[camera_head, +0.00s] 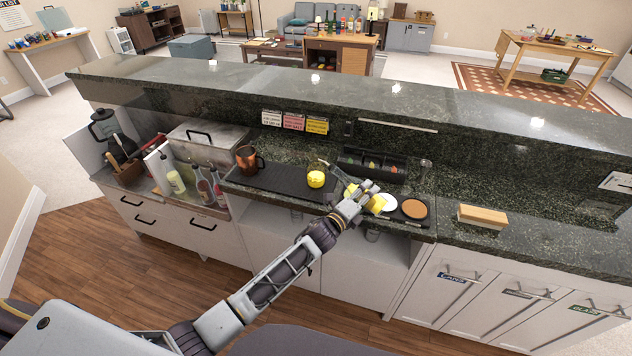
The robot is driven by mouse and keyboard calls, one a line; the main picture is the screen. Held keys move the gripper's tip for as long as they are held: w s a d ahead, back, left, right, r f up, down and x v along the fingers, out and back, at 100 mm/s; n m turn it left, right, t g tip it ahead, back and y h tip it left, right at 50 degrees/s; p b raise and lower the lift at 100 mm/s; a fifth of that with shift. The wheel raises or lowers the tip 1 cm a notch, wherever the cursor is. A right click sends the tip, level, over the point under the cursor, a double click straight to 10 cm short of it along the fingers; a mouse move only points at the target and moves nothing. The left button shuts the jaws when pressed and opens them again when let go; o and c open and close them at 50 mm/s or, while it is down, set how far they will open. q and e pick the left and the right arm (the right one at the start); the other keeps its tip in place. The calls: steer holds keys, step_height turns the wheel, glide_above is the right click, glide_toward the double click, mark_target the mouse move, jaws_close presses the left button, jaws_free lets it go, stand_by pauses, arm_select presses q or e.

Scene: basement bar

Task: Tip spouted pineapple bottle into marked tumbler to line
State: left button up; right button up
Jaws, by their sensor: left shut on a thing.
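A small tumbler (316,179) with yellow contents stands on the dark bar mat. My left gripper (364,194) is to its right, shut on what appears to be the pineapple bottle. The bottle is mostly hidden by the gripper. A thin, pale spout-like part (337,173) slants up and left from the gripper toward the tumbler's top. I cannot tell whether liquid flows. The tumbler's line is too small to make out. My right gripper is not in view.
A copper mug (247,159) stands left on the bar mat (284,180). A tray with white and brown round dishes (413,208) lies right of the gripper. A black caddy (372,163) is behind. Several bottles (205,190) stand left. A wooden block (482,216) lies right.

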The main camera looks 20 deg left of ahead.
mark_target(358, 181)
arm_select(q)
steer(key=shift+r, duration=0.2)
steer(key=shift+w+a+r+m, duration=0.3)
steer(key=shift+a+r+m, duration=0.2)
steer(key=shift+m, duration=0.5)
steer(key=a+m, duration=0.1)
steer(key=m, duration=0.1)
steer(key=w+a+r+m+p, duration=0.1)
steer(key=shift+r+m, duration=0.2)
steer(key=shift+m, duration=0.2)
steer(key=shift+r, duration=0.1)
step_height(358, 181, up, 2)
steer(key=m+p, duration=0.1)
steer(key=m, duration=0.3)
steer(key=shift+r, duration=0.2)
steer(key=m+p, duration=0.1)
steer(key=r+m, duration=0.1)
steer(key=m, duration=0.1)
steer(key=shift+r+p, duration=0.25)
steer(key=shift+p, duration=0.1)
steer(key=shift+r+m+p, duration=0.25)
steer(key=shift+m+p, duration=0.05)
steer(key=shift+m, duration=0.35)
steer(key=shift+r+m+p, duration=0.25)
steer(key=shift+m+p, duration=0.05)
steer(key=shift+m, duration=0.35)
